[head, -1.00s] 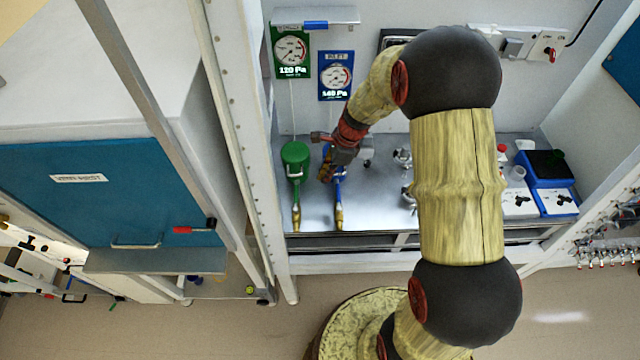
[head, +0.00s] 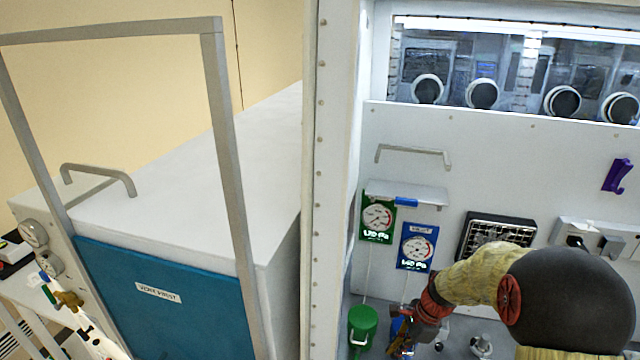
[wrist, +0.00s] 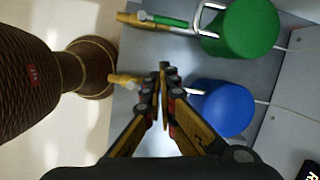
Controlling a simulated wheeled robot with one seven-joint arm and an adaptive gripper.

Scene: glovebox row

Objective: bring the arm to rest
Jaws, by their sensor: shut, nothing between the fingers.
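My gripper (wrist: 163,75) is shut and empty in the wrist view. Its fingertips meet over the grey bench top, just left of a blue cylinder (wrist: 222,107) with a metal handle. A green cylinder (wrist: 240,28) with a handle and a brass-tipped hose lies above it in that view. In the head view my gripper (head: 403,345) is low in the picture, in front of the blue cylinder and right of the green cylinder (head: 363,325). My arm enters from the lower right, bent, with a dark round joint. Whether the fingers touch the blue cylinder cannot be told.
A green gauge card (head: 378,217) and a blue gauge card (head: 416,247) hang on the back wall behind my gripper. A white upright post (head: 335,180) and a large blue-fronted cabinet (head: 165,310) stand to the left. A dark vent (head: 497,235) is on the wall.

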